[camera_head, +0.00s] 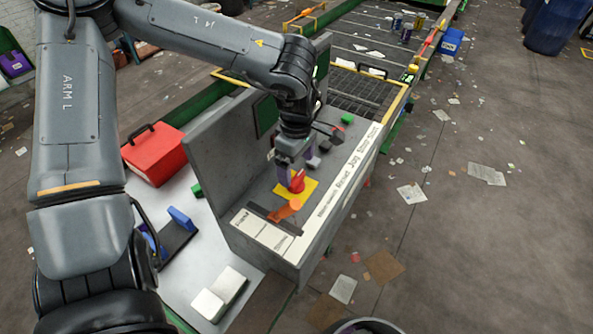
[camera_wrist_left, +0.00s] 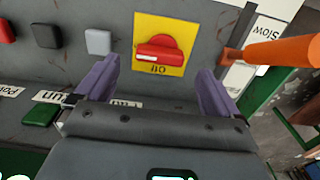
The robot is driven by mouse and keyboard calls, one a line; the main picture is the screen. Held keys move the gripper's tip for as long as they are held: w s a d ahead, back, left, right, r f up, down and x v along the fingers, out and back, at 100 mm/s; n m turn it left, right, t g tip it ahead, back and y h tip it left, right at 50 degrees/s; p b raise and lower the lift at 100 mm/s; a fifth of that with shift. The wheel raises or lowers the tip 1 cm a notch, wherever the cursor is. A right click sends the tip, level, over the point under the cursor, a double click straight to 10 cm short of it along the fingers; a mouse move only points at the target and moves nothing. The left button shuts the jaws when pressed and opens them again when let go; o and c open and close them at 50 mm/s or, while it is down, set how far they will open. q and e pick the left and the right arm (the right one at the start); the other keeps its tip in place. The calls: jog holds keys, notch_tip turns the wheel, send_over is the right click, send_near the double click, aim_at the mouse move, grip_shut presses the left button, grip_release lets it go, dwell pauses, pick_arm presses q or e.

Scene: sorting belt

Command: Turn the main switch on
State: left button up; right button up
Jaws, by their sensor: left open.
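The main switch is a red rotary knob (camera_head: 297,182) on a yellow plate (camera_head: 309,191) on the grey control console. In the left wrist view the red knob (camera_wrist_left: 159,51) has its raised bar lying roughly crosswise, and the yellow plate (camera_wrist_left: 146,24) carries dark marks that I cannot read surely. My left gripper (camera_head: 289,172) is right at the knob from above. In its wrist view the purple fingers of the left gripper (camera_wrist_left: 157,72) are spread wide, one on each side of the knob and apart from it. My right gripper is not in view.
An orange lever (camera_wrist_left: 285,50) stands close to the right finger. Black (camera_wrist_left: 46,36), grey (camera_wrist_left: 98,41) and green (camera_wrist_left: 40,115) buttons lie left. The console's upright grey wall (camera_head: 200,150) is close behind the arm. A red toolbox (camera_head: 154,153) stands left.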

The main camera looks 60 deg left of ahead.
aim_at(296, 177)
pick_arm(q)
notch_tip(296, 177, up, 7)
jog(key=shift+f+p, duration=0.2)
jog(key=shift+p, duration=0.1)
dwell(0.4)
